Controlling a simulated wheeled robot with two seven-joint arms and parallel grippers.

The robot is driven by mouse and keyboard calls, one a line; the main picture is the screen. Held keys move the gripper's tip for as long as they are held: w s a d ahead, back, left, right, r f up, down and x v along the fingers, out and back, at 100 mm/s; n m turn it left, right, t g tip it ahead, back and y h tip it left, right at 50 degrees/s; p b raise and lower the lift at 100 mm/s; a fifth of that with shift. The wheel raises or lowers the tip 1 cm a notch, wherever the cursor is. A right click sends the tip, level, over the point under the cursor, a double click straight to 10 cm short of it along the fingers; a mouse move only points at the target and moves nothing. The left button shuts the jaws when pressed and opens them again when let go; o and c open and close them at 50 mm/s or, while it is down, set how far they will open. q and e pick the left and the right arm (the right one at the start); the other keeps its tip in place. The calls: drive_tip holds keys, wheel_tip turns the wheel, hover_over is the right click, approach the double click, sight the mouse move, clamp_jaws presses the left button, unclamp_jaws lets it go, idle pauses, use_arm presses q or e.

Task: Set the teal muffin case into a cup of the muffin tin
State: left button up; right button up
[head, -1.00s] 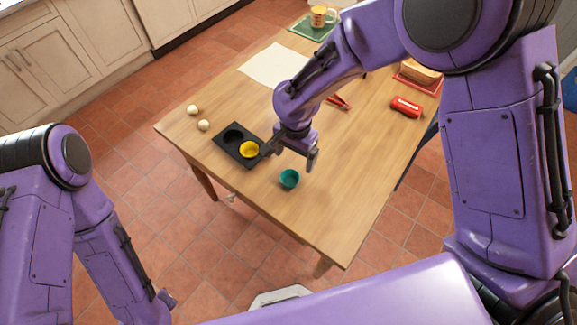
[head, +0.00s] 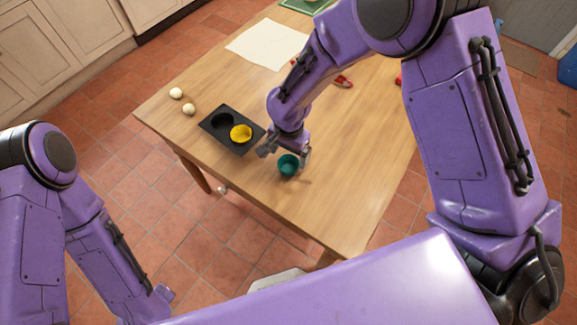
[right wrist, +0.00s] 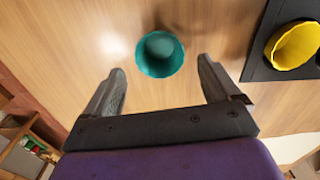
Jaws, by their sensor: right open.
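The teal muffin case (head: 288,166) stands upright on the wooden table near its front edge. It also shows in the right wrist view (right wrist: 160,54), just beyond and between the fingertips. My right gripper (head: 284,153) is open and empty, close to the case; in the right wrist view its two fingers (right wrist: 161,78) are spread wide. The black muffin tin (head: 217,137) lies to the left of the gripper. One of its cups (head: 222,120) is empty and another holds a yellow muffin case (head: 241,133). My left gripper (head: 160,300) hangs low at the lower left, off the table; its fingers are unclear.
Two pale eggs (head: 182,101) lie left of the tin near the table's edge. A cream sheet (head: 266,46) lies at the back. Red items (head: 343,81) lie behind my right arm. The table (head: 340,190) right of the teal case is clear.

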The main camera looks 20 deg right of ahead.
sight(288, 169)
wheel_tip(288, 169, down, 5)
drive_tip(key=shift+s+f+p, duration=0.1)
drive_tip(key=shift+s+p, duration=0.05)
drive_tip(key=shift+p, duration=0.55)
drive_tip(key=shift+f, duration=0.3)
drive_tip(key=c, duration=0.9)
drive_tip(key=shift+r, duration=0.15)
drive_tip(key=shift+c, duration=0.2)
drive_tip(key=shift+r+b, duration=0.25)
drive_tip(key=shift+b, duration=0.05)
wheel_tip(288, 169, up, 3)
drive_tip(key=shift+d+f+b, duration=0.1)
drive_tip(key=shift+b, duration=0.35)
drive_tip(key=s+d+r+b, duration=0.1)
drive_tip(key=s+d+r, duration=0.7)
drive_tip(key=s, duration=0.3)
drive_tip(key=shift+r, duration=0.75)
